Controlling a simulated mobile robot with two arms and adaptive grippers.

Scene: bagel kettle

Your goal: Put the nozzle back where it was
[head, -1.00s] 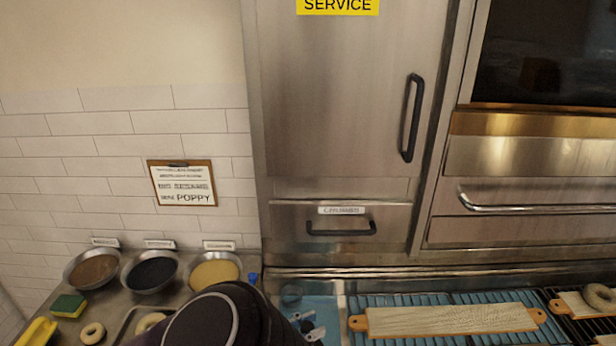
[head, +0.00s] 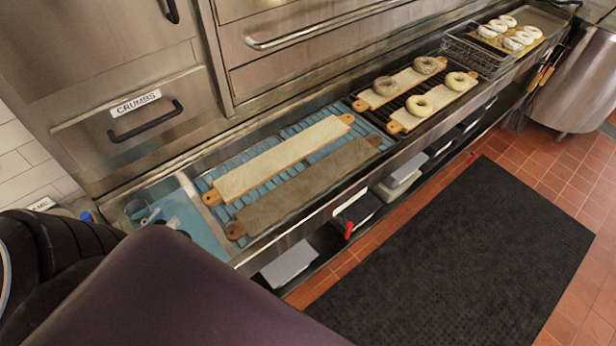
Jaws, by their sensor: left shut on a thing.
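My left arm fills the lower left of the head view and hides most of its own hand. Only small grey and white parts of my left gripper (head: 158,217) seem to show past it, over the blue surface at the left end of the counter. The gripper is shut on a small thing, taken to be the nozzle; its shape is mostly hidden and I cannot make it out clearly. My right gripper is not in view.
A clear round container (head: 137,208) stands close to the left gripper. Two long boards (head: 285,160) lie on the blue rack to the right. Bagels on boards and a wire basket (head: 475,50) are farther along. A black mat (head: 460,255) covers open floor.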

